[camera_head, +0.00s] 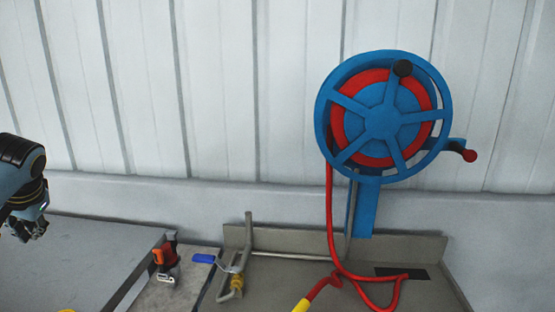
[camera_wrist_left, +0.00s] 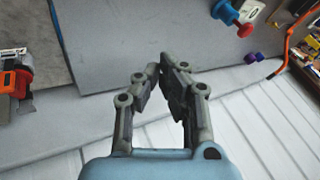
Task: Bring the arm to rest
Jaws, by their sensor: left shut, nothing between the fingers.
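My left gripper (camera_head: 32,228) hangs at the left edge of the head view, above the grey worktop and apart from everything on it. In the left wrist view its two fingers (camera_wrist_left: 162,75) come together near their tips, with nothing between them. The blue and dark arm (camera_head: 18,175) behind it is cut off by the picture's edge. My right gripper is in neither view.
A blue hose reel (camera_head: 382,115) with a red hose (camera_head: 331,215) stands at the right. An orange and black tool (camera_head: 166,258) and a blue-handled valve on a pipe (camera_head: 203,258) are right of the grey worktop (camera_head: 85,255). The worktop below my gripper looks clear.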

